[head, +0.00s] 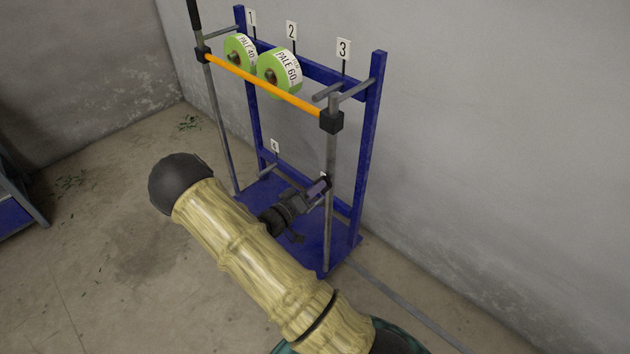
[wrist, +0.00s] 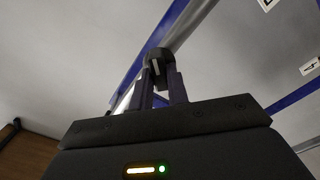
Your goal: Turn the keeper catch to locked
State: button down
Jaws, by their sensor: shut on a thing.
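The keeper catch (wrist: 157,66) is a small dark knob on the grey post of the blue rack (head: 372,150). In the wrist view it sits at the tips of my gripper (wrist: 161,86), whose two fingers are shut on it from either side. In the head view my gripper (head: 318,187) reaches the lower part of the right grey post (head: 331,160). There the catch is mostly hidden by the fingers, and I cannot tell which way it is turned.
An orange bar (head: 265,84) runs between black blocks across the rack front. Two green spools (head: 238,50) (head: 278,72) hang behind it, under plates 1 and 2. Peg 3 (head: 327,93) is bare. A wall stands close behind; open floor lies to the left.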

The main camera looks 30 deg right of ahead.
jog(key=n+p, duration=0.5)
jog(key=n, duration=0.3)
jog(key=shift+a+f+p, duration=0.1)
jog(key=shift+p, duration=0.3)
jog(key=shift+w, duration=0.1)
jog(key=c, duration=1.4)
grip_release()
jog(key=shift+o, duration=0.2)
jog(key=shift+a, duration=0.1)
jog(key=v, duration=1.7)
